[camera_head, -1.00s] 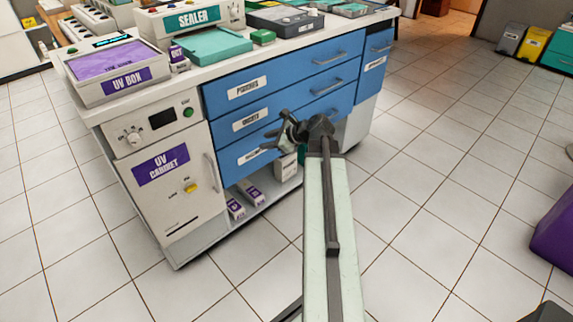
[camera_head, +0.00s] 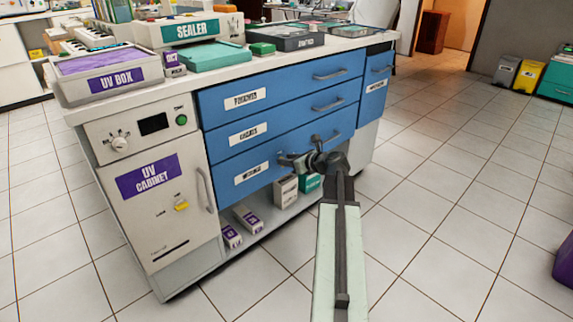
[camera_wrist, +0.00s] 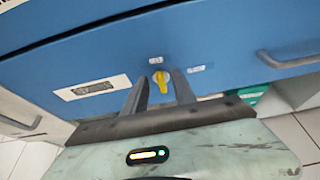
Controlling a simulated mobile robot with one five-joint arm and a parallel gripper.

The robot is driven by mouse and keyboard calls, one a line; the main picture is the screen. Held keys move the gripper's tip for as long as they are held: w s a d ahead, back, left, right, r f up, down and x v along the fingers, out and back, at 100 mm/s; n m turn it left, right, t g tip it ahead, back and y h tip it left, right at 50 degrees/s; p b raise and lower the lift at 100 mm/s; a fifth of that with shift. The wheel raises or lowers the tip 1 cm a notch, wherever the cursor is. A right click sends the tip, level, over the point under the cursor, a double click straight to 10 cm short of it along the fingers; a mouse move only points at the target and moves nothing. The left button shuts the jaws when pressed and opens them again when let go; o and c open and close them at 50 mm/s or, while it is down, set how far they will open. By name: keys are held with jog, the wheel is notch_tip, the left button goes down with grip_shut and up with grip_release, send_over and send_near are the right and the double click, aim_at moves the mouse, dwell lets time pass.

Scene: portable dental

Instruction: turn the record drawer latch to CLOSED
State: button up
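The latch (camera_wrist: 160,82) is a small yellow knob on a blue drawer front (camera_wrist: 100,65). It stands roughly upright in the wrist view, with one small white label (camera_wrist: 155,60) just above it and another (camera_wrist: 196,68) to its right; their words are too small to read. My gripper (camera_wrist: 160,88) is open, with one finger on each side of the latch in the picture. I cannot tell whether either finger touches it. In the head view my gripper (camera_head: 293,161) is in front of the lowest blue drawer (camera_head: 262,165) and the latch does not show clearly.
Drawer handles (camera_head: 330,104) stick out at the right. The UV cabinet (camera_head: 155,215) stands left of the drawers. Boxes (camera_head: 286,190) sit on the open shelf below.

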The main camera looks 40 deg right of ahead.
jog(key=shift+w+f, duration=0.15)
jog(key=shift+w, duration=0.25)
grip_shut()
jog(key=shift+a, duration=0.15)
jog(key=shift+s+a+f+n+t+h+b, duration=0.1)
jog(key=shift+a+f+n+t+h+b, duration=0.25)
jog(key=shift+n+h+b, duration=0.95)
jog(key=shift+w+a+f+n+t+h+b, duration=0.1)
jog(key=shift+a+f+n+t+h+b, duration=0.25)
jog(key=shift+n+h+b, duration=1)
jog(key=shift+s+a+f+n+t+h+b, duration=0.25)
jog(key=shift+n+b, duration=0.6)
jog(key=shift+n, duration=1.2)
jog(key=shift+w+a+r, duration=0.15)
